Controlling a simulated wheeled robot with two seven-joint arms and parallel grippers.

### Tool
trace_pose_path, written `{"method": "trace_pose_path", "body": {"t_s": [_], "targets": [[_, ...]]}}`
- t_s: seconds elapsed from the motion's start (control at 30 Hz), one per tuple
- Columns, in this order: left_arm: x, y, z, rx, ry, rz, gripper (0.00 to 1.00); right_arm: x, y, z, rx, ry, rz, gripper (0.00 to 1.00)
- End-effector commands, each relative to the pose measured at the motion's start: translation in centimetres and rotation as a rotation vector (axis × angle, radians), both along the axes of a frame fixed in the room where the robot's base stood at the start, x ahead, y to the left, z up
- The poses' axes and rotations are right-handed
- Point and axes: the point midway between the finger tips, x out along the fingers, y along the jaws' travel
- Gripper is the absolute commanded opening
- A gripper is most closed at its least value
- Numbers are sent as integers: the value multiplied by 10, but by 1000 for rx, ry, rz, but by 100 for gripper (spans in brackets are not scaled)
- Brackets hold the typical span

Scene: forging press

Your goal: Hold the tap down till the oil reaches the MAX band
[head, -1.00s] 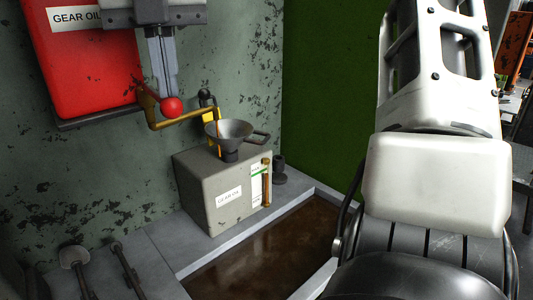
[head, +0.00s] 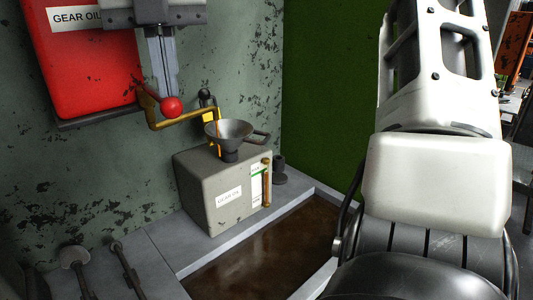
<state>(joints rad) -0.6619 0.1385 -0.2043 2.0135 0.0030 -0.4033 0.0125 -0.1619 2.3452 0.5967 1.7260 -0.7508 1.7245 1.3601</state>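The red gear oil tank (head: 85,75) hangs on the wall at upper left. Its brass tap pipe (head: 195,114) ends over a metal funnel (head: 229,130). The tap lever ends in a red ball (head: 171,107). My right gripper (head: 167,92) comes down from the top edge, its fingers together, tips at the red ball; whether they touch it is unclear. A thin orange oil stream (head: 219,128) runs into the funnel. The funnel sits on the grey gear oil can (head: 208,185). The can's gauge (head: 257,184) has a green band; its oil level is too small to read. My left gripper is out of view.
The can stands on a grey ledge (head: 165,245) beside a sunken tray of brown liquid (head: 265,262). A small dark cup (head: 280,170) stands right of the can. Tools (head: 127,268) lie at lower left. My white arm fills the right side.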

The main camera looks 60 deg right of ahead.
Motion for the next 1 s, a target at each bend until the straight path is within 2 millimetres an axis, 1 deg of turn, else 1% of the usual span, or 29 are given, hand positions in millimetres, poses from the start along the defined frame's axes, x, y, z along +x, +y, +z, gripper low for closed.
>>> {"method": "trace_pose_path", "body": {"t_s": [0.07,0.17,0.37,0.6,0.63,0.8,1.0], "targets": [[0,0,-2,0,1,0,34,0,0,-1,0,1,0,0],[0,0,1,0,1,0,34,0,0,3,-1,1,0,0],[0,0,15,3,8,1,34,0,0,26,-1,1,0,0],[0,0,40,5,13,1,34,0,0,55,-2,1,-1,0],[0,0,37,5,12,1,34,0,0,55,-2,-1,-2,0],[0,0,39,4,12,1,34,0,0,70,-1,-1,-1,0],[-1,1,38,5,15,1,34,0,0,70,-1,1,0,0]]}}
